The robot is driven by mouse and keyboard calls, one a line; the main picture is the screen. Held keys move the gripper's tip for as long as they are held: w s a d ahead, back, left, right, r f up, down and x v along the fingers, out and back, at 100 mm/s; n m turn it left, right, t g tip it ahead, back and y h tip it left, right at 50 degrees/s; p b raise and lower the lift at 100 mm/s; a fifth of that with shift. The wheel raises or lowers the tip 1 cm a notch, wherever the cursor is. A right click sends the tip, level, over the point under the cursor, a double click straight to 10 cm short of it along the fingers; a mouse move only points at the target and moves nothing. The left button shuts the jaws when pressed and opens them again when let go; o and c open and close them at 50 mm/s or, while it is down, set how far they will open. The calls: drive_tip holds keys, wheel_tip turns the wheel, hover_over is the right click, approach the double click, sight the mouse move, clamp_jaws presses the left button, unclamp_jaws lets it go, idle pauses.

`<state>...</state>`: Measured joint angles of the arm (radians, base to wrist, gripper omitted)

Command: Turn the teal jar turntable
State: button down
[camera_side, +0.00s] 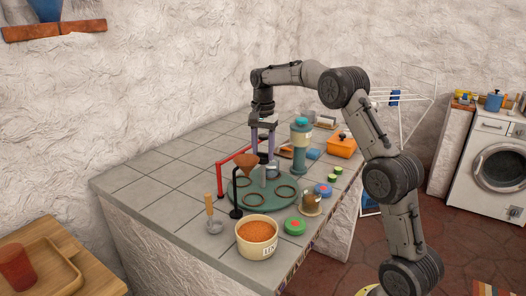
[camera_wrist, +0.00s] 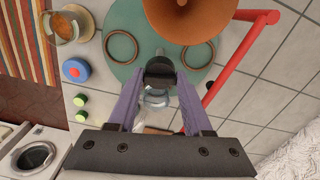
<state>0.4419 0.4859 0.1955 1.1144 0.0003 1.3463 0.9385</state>
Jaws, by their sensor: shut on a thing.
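The teal turntable (camera_side: 262,200) is a flat round disc on the tiled counter, with several dark rings on top. It also shows in the wrist view (camera_wrist: 122,48), partly covered by my gripper and a brown funnel. My gripper (camera_side: 262,151) points down over the turntable's far side. In the wrist view its two purple fingers (camera_wrist: 160,82) are shut on a dark round knob (camera_wrist: 160,68). The knob's lower end and its join to the disc are hidden. A small clear and grey jar (camera_side: 272,170) stands close beside the fingers.
A brown funnel (camera_side: 244,164) on a black stand and a red bent rail (camera_side: 222,178) stand close on the left. A teal-topped dispenser (camera_side: 300,148) rises behind right. Tiles at left are clear.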

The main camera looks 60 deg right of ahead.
drive_tip(key=shift+r+m, duration=0.15)
drive_tip(key=shift+m, duration=0.95)
drive_tip(key=c, duration=0.6)
unclamp_jaws()
wheel_tip(320, 180, up, 14)
